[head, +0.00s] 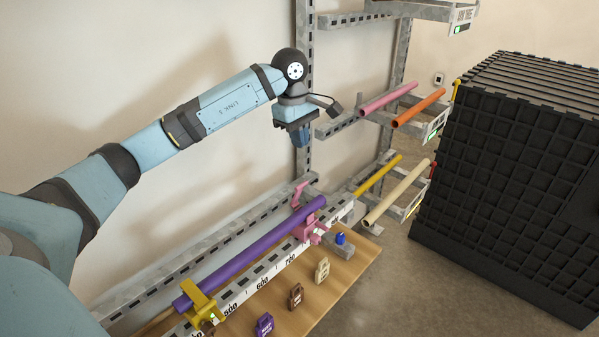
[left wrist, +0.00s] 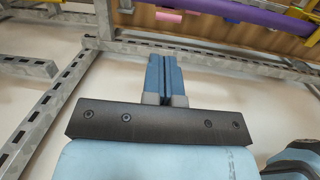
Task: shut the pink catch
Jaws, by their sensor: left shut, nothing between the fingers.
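The pink catch (head: 311,231) sits at the right end of the purple pipe (head: 255,240) on the cart's ruled rail. A pink arm (head: 299,194) of it stands up behind the pipe and does not lie over it, so the catch looks open. My left gripper (head: 301,138) is shut and empty, pointing down, above the pink catch and apart from it. In the left wrist view its closed fingers (left wrist: 165,78) point toward the rail. A pink part (left wrist: 169,17) and the purple pipe (left wrist: 262,18) show at the top there. My right gripper is out of view.
A yellow catch (head: 203,304) sits over the pipe's near end. Purple, brown and cream tags (head: 296,295) and a blue knob (head: 340,238) lie along the front. Racks with coloured pipes (head: 419,108) and a large black crate (head: 510,180) stand to the right.

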